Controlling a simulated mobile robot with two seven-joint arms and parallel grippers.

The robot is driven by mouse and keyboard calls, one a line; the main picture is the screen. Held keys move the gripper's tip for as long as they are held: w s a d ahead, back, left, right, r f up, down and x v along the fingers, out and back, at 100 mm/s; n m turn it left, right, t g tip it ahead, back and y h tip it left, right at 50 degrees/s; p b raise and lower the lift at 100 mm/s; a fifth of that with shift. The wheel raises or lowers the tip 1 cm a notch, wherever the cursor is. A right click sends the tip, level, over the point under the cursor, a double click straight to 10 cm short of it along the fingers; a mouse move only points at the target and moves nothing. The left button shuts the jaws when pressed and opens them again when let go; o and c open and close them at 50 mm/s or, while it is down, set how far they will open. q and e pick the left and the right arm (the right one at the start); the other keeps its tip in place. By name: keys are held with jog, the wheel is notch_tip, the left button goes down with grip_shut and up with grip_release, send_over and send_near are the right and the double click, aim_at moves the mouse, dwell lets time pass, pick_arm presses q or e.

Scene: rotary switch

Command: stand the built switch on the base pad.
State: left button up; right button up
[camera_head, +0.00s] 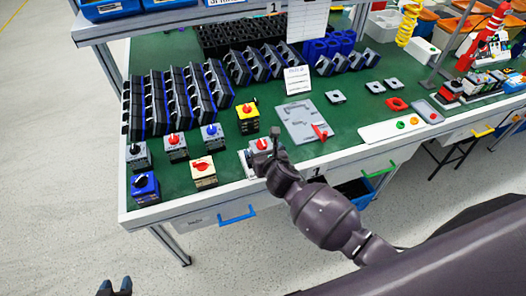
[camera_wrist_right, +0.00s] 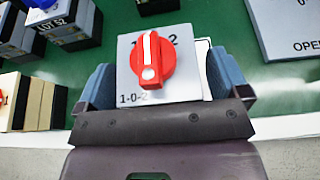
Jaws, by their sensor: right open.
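The built switch has a light grey top plate marked 1-0-2 and a red knob with a white pointer. It stands at the table's front edge in the head view (camera_head: 262,144) and fills the middle of the right wrist view (camera_wrist_right: 188,84). My right gripper (camera_head: 270,158) is open, with its blue fingers on either side of the switch in the wrist view (camera_wrist_right: 164,82). A white outlined patch, perhaps the base pad (camera_wrist_right: 205,62), shows behind the switch's right side; contact between them is hidden. My left gripper (camera_head: 115,287) is open and empty at the bottom left, off the table.
Several other switches stand left of it, including a cream one with a red knob (camera_head: 203,171) and a yellow one (camera_head: 248,117). A grey plate with a red part (camera_head: 302,122) lies to the right.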

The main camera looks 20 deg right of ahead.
jog(key=shift+r, duration=0.1)
jog(key=shift+s+r, duration=0.15)
jog(key=shift+s, duration=0.1)
jog(key=p+v, duration=0.2)
jog(key=v, duration=0.9)
jog(key=shift+s, duration=0.25)
jog(key=s+d+f+m, duration=0.2)
jog(key=s+d+m, duration=0.3)
jog(key=m, duration=1.2)
jog(key=s+d+f+m+g, duration=0.1)
jog(key=s+d+f+m, duration=0.2)
jog(key=m, duration=1.5)
jog(key=shift+s+d+f+g+h, duration=0.3)
jog(key=shift+s+d, duration=1.2)
jog(key=shift+s, duration=1.9)
